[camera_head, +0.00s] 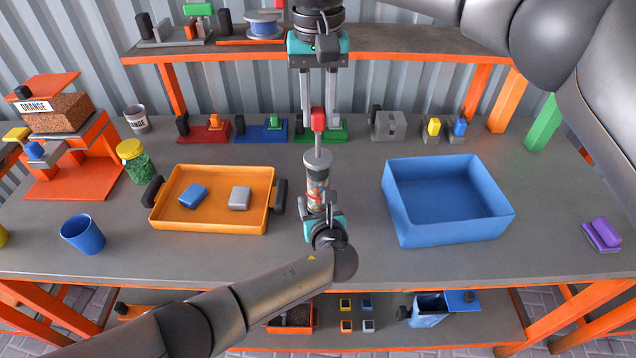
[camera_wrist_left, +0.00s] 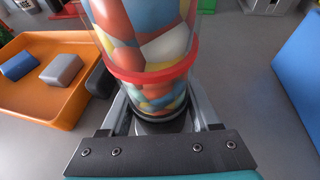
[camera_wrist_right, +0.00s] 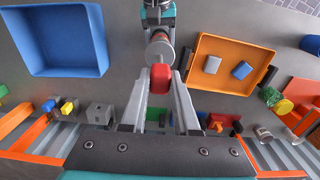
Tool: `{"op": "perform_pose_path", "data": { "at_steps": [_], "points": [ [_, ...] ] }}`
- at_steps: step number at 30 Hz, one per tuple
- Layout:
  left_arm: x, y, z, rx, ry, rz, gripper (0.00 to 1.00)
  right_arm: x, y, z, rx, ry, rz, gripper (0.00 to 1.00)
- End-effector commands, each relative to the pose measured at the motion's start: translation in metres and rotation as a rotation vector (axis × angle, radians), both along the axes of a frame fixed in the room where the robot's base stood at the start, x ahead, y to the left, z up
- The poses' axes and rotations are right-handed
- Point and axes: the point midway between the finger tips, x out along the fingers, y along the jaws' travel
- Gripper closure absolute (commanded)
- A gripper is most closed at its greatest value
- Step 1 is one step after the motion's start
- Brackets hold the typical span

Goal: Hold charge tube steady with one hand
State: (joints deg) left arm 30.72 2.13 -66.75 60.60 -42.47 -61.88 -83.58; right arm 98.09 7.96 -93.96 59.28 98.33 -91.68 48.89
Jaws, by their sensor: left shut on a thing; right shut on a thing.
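The charge tube (camera_head: 317,186) is a clear cylinder filled with multicoloured pieces, with a red band low on it in the left wrist view (camera_wrist_left: 150,45). It stands upright between the orange tray and the blue bin. My left gripper (camera_head: 321,207) is shut around its lower part; its fingers flank the tube in the left wrist view. My right gripper (camera_head: 318,112) reaches down from above and is shut on a red knob (camera_head: 317,119) on a grey rod above the tube. The red knob (camera_wrist_right: 160,78) also shows between the fingers in the right wrist view.
The orange tray (camera_head: 212,227) with a blue and a grey block lies left. The blue bin (camera_head: 450,228) lies right. A green jar (camera_head: 135,160), blue cup (camera_head: 83,234) and press stand further left. Several coloured fixtures line the back. Bare tabletop shows beside the purple piece (camera_head: 602,235).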

Motion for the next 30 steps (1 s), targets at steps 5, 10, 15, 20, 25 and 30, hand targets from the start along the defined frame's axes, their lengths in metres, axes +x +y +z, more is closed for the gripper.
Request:
{"op": "perform_pose_path", "data": {
  "at_steps": [5, 10, 15, 20, 25, 30],
  "points": [
    [-0.001, 0.000, -0.001, 0.001, 0.002, 0.000, 1.00, 0.000, 0.000, 0.000, 0.001, -0.001, 0.000, 1.00],
    [-0.001, 0.000, -0.001, 0.001, 0.002, 0.000, 1.00, 0.000, 0.000, -0.004, 0.001, 0.000, 0.000, 1.00],
    [-0.001, 0.000, -0.001, 0.001, 0.001, 0.000, 1.00, 0.000, 0.000, -0.010, 0.000, 0.000, 0.000, 1.00],
    [-0.001, 0.000, -0.001, 0.001, 0.001, 0.000, 1.00, 0.000, 0.000, -0.015, -0.001, 0.001, 0.000, 1.00],
    [-0.001, 0.000, -0.001, 0.001, 0.000, 0.000, 1.00, 0.000, 0.000, -0.015, -0.002, 0.002, -0.001, 1.00],
    [-0.001, 0.000, -0.001, 0.002, 0.000, -0.001, 1.00, 0.000, 0.000, -0.008, -0.001, 0.002, -0.001, 1.00]
  ]
}}
